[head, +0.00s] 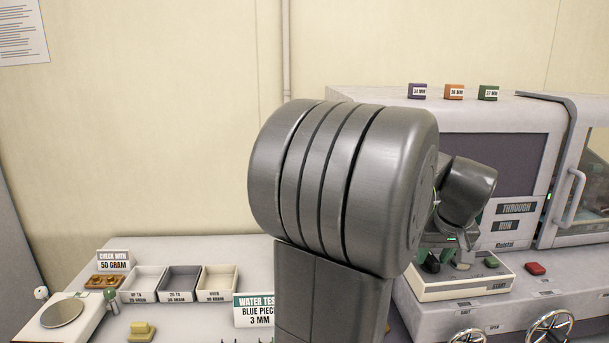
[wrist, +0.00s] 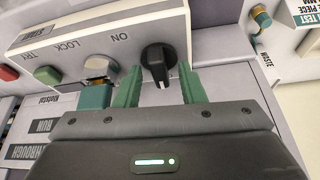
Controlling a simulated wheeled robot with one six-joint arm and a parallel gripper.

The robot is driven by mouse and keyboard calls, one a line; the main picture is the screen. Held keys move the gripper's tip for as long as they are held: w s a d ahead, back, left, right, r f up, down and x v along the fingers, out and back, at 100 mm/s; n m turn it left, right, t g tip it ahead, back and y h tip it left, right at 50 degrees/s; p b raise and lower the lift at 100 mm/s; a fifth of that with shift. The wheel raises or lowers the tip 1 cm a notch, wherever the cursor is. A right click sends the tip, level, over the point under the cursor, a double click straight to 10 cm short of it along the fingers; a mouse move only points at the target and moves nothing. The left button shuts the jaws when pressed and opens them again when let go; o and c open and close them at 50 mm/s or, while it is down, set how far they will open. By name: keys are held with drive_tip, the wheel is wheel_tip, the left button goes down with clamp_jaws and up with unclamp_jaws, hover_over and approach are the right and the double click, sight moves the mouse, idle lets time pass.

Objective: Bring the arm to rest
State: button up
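My gripper (wrist: 163,85) shows in the wrist view with its two green fingers apart. A black knob (wrist: 157,62) on a pale control panel (wrist: 120,35) appears between the fingertips, with a gap visible on both sides. In the head view my arm fills the middle. My gripper's end is partly hidden behind it, above the panel (head: 440,293) at the right. I cannot tell from these views how far the fingers are from the panel face.
A green button (wrist: 47,75) and a red button (head: 535,268) are near the panel. Machine housings (head: 500,125) stand behind, with small coloured blocks on top. Small bins (head: 218,283), a round-plated scale (head: 62,313) and a water test sign (head: 254,310) stand left of my arm.

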drive_tip(key=m, duration=0.2)
drive_tip(key=m+h+b, duration=0.1)
drive_tip(key=m, duration=0.1)
drive_tip(key=shift+a+h, duration=0.1)
drive_tip(key=shift+h, duration=0.2)
drive_tip(key=shift+w+a+m+g+h+b, duration=0.1)
drive_tip(key=shift+m+g+h+b, duration=0.4)
drive_tip(key=shift+m, duration=1.3)
drive_tip(key=shift+a, duration=0.1)
